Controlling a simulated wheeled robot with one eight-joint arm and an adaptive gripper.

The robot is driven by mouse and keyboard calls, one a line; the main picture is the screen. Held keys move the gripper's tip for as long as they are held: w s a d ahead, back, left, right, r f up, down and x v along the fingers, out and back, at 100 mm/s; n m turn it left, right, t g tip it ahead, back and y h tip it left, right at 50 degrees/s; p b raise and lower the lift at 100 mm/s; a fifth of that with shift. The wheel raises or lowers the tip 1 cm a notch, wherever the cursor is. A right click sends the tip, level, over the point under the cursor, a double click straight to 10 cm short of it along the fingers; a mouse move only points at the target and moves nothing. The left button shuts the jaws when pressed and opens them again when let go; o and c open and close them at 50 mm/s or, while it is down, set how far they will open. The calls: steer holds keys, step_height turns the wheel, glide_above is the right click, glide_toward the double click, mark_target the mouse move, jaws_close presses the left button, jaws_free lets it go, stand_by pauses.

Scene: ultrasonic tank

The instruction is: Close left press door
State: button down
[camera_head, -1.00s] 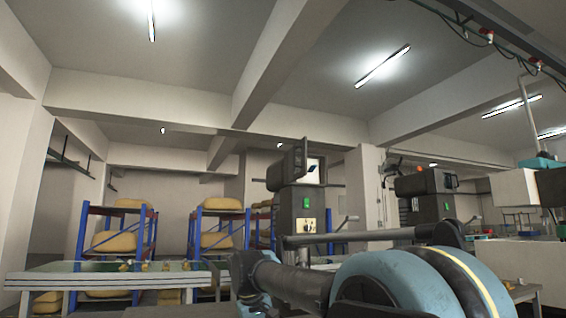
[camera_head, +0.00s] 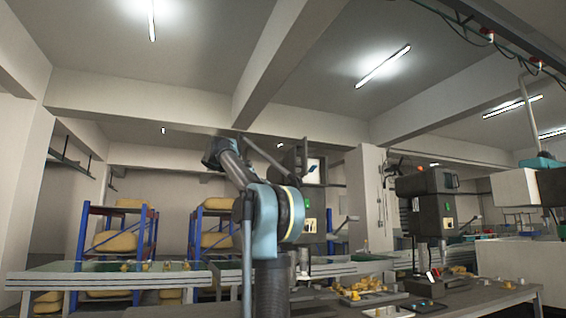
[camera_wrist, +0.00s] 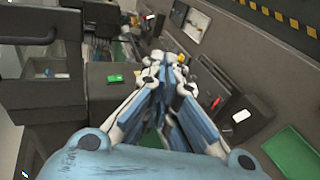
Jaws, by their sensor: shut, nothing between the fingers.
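The left press (camera_head: 313,192) is a dark upright machine behind my arm in the head view. It has a lit panel and a green button, and my arm covers part of its left side. A dark plate stands out at its top, but I cannot tell for sure that it is the door. In the wrist view my gripper (camera_wrist: 165,72) is shut and empty above dark machine surfaces. A dark open frame (camera_wrist: 52,84) with a window-like opening is left of the fingers, apart from them. The head view does not show the fingertips clearly.
Another dark press (camera_head: 425,205) stands to the right. A table (camera_head: 490,298) with yellow parts lies in front of it. Blue racks with yellow sacks (camera_head: 118,241) stand at the back left. In the wrist view, a green button (camera_wrist: 115,78) and a red one (camera_wrist: 216,102) flank the gripper.

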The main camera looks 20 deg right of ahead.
steer(key=w+a+r+h, duration=0.15)
steer(key=w+r, duration=0.25)
steer(key=r, duration=0.4)
steer(key=w+a+r+h, duration=0.1)
steer(key=w+r+h, duration=0.2)
steer(key=r, duration=0.5)
steer(key=d, duration=1.3)
steer(key=shift+s+f, duration=0.15)
steer(key=shift+s, duration=0.15)
steer(key=shift+a+t, duration=0.1)
steer(key=shift+t, duration=0.3)
